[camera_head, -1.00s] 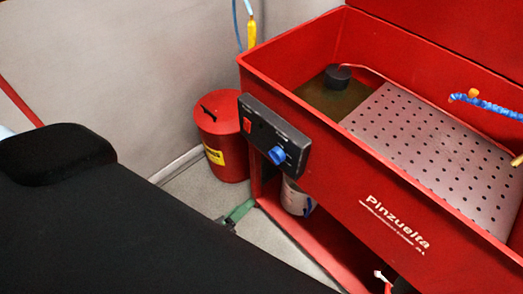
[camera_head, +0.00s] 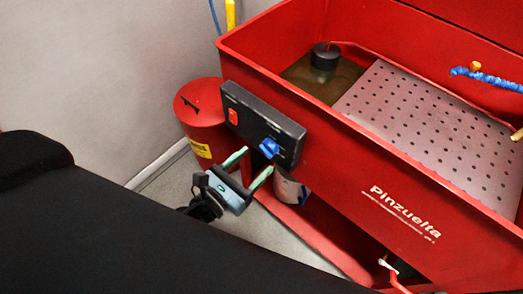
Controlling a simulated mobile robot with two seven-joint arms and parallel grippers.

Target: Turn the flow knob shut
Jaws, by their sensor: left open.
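The flow knob (camera_head: 269,147) is blue and sits on the right part of a black control panel (camera_head: 250,112) on the front left of a red parts washer (camera_head: 400,195). My left gripper (camera_head: 259,160) has two green fingers, spread apart with nothing between them. It is just below and in front of the panel, with its fingertips pointing up toward the knob. In the picture the knob lies just above the gap between the tips; I cannot tell whether they touch it. My right gripper is not in view.
A red switch (camera_head: 233,117) is on the panel's left part. A red bin (camera_head: 201,118) stands left of the washer by the wall. A white container (camera_head: 290,188) stands under the washer, behind the gripper. The perforated tray (camera_head: 425,120) is inside the basin.

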